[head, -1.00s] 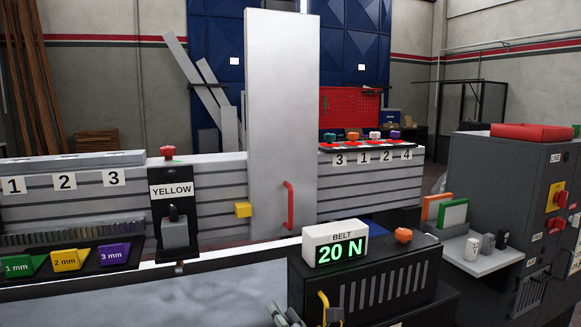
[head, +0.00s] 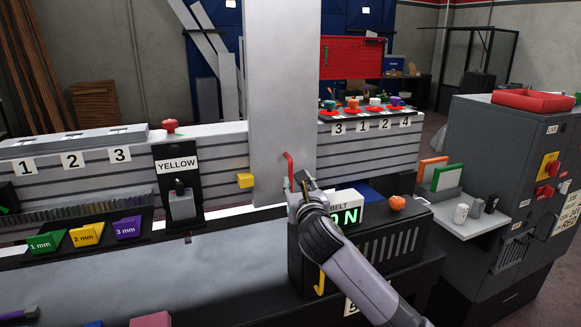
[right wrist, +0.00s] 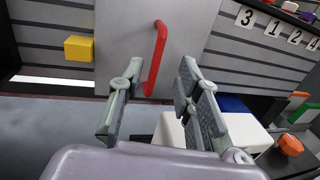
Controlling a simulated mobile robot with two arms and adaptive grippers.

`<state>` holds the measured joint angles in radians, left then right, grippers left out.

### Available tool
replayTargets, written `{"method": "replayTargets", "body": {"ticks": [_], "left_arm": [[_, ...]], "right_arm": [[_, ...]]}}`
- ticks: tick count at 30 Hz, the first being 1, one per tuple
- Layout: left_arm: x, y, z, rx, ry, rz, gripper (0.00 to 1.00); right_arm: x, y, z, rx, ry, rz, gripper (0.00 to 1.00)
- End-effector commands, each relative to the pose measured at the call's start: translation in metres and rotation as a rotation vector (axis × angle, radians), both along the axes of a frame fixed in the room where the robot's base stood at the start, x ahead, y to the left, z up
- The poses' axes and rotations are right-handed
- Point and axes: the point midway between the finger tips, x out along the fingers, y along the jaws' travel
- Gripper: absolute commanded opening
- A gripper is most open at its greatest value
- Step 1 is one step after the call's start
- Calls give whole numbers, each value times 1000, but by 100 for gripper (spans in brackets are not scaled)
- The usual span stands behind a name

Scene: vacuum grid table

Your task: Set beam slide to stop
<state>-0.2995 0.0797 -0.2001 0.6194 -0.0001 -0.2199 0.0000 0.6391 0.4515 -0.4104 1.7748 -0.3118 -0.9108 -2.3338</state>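The beam slide (head: 282,100) is a tall pale grey panel standing across the slatted beam (head: 222,153). A red vertical handle (head: 289,170) is on its lower front; it also shows in the right wrist view (right wrist: 157,58). A yellow block (head: 245,180), perhaps the stop, sits on the beam just left of the panel, with a small gap. My right gripper (head: 304,183) is in front of the panel by the handle. In the right wrist view its open fingers (right wrist: 161,80) lie left and right of the handle's lower part, not closed on it. My left gripper is not seen.
The black belt unit (head: 375,250) with its white display (head: 349,203) and orange knob (head: 396,203) is under and beside my right arm. A YELLOW-labelled black post (head: 178,185) stands left of the yellow block. The beam face between them is clear.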

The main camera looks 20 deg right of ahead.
Motion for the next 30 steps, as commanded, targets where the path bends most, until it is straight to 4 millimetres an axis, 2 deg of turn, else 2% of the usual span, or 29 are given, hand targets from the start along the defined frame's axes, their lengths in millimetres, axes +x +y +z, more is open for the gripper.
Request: {"method": "replayTargets", "body": {"ticks": [6, 15, 21, 30], "left_arm": [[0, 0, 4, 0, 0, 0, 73], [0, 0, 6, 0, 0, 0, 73], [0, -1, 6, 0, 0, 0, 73], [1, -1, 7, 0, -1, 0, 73]], "right_arm": [[38, -7, 1, 3, 0, 0, 31], [80, -16, 0, 3, 0, 0, 31], [95, -19, 0, 2, 0, 1, 31], [99, -19, 0, 1, 0, 2, 31]]}}
